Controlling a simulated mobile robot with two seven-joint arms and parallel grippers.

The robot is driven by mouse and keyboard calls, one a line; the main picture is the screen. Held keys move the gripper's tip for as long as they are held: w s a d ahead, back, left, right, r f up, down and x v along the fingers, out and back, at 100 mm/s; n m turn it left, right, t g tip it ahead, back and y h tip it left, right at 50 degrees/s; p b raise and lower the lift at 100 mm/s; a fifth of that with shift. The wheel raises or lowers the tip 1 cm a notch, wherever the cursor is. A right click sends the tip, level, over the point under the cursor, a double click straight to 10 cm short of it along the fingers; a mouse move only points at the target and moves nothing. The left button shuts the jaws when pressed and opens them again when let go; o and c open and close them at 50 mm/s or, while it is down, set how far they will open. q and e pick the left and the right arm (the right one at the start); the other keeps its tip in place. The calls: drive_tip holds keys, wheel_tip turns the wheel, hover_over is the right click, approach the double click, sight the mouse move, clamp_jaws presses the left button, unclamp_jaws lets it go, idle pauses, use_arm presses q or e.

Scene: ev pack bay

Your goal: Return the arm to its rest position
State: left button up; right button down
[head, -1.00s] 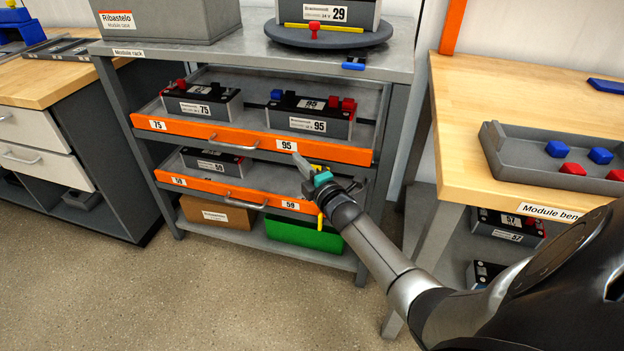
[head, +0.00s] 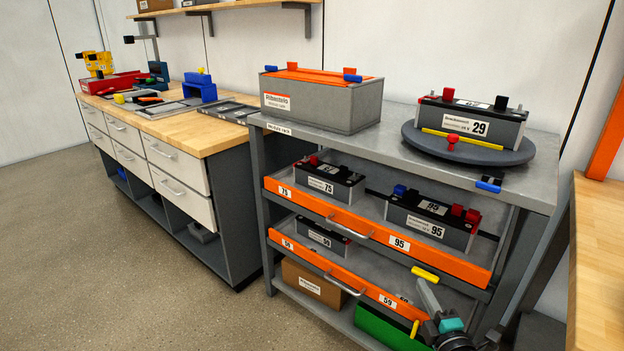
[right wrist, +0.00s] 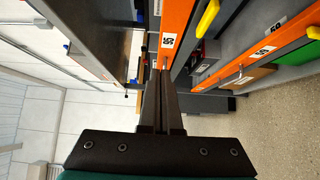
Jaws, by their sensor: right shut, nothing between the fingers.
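My right gripper (head: 422,284) is at the lower right of the head view, in front of the right end of the module rack (head: 540,195). Part of my right arm is cut off by the bottom edge. In the right wrist view the closed fingers (right wrist: 162,88) point along an orange drawer front (right wrist: 178,22), with nothing between them. My left gripper is in neither view.
The upper drawer (head: 380,238) holds modules 75 and 95. Module 29 (head: 472,122) stands on a round turntable (head: 415,138) on the rack top. A wooden bench (head: 598,240) is close on the right. Open floor (head: 150,290) lies front left.

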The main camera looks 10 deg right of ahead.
drive_tip(key=s+a+f+m+g+y+p, duration=0.1)
drive_tip(key=s+a+f+m+g+p, duration=0.25)
drive_tip(key=s+f, duration=0.45)
drive_tip(key=s+a+f+m+g+p, duration=0.2)
drive_tip(key=s+a+f+m+g, duration=0.15)
drive_tip(key=s+f, duration=0.45)
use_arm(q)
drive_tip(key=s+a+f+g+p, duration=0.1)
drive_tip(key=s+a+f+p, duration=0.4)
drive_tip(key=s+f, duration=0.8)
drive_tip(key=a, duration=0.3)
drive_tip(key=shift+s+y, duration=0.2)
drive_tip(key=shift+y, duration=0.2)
use_arm(e)
drive_tip(key=s+a+f+m+g, duration=0.2)
drive_tip(key=s+f+m+g, duration=0.1)
drive_tip(key=s, duration=0.8)
drive_tip(key=s+a+f+m+g, duration=0.3)
drive_tip(key=s+f, duration=0.4)
drive_tip(key=s, duration=0.4)
drive_tip(key=m+g, duration=0.1)
drive_tip(key=g, duration=0.1)
drive_tip(key=shift+f+g+y, duration=0.3)
drive_tip(key=shift+f, duration=0.1)
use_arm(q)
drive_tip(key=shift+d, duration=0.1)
